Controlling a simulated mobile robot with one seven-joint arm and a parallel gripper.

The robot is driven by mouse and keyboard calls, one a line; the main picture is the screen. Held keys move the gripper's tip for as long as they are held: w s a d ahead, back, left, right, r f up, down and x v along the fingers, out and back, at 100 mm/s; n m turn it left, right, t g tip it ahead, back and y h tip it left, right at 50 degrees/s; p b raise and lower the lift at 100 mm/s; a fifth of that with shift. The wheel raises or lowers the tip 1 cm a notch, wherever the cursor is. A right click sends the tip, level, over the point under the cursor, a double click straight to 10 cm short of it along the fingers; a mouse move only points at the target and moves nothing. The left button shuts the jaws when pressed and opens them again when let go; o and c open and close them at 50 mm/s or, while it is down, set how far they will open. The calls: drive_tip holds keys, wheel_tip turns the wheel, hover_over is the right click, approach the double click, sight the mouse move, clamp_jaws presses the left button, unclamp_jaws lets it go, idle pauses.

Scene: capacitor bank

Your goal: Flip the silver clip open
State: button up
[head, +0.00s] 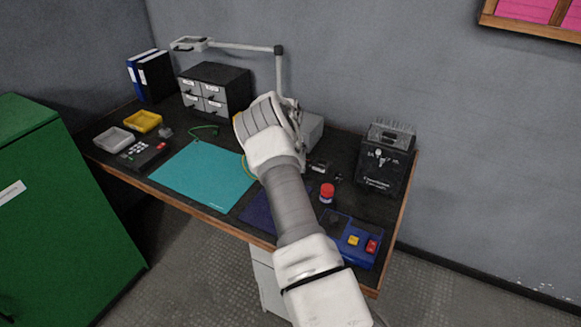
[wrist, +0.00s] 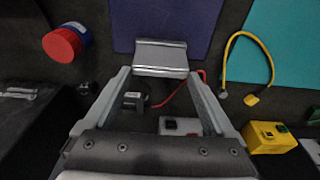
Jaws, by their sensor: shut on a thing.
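In the wrist view, my gripper (wrist: 160,72) has its two fingers on either side of a silver, bar-like piece. I take this piece to be the silver clip (wrist: 161,54). The fingers touch its two ends and are shut on it. Its far side is hidden, and I cannot tell whether it is flipped open. In the head view, my arm and hand cover the gripper's fingers and the clip.
A blue jar with a red cap (wrist: 62,45) stands left of my gripper. A small black part (wrist: 133,100), a red wire (wrist: 190,88) and a white box (wrist: 178,126) lie below. A yellow cable (wrist: 268,60) is to the right. The teal mat (head: 200,172) is clear.

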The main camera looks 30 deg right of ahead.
drive_tip(key=shift+w+y, duration=0.1)
drive_tip(key=shift+y, duration=0.2)
drive_tip(key=o, duration=1.1)
drive_tip(key=shift+c, duration=0.2)
drive_tip(key=shift+d, duration=0.1)
wheel_tip(320, 180, up, 17)
drive_tip(key=a, duration=0.1)
drive_tip(key=shift+s+a+r+p, duration=0.15)
drive_tip(key=shift+s+a+p, duration=0.1)
drive_tip(key=shift+s+p, duration=0.2)
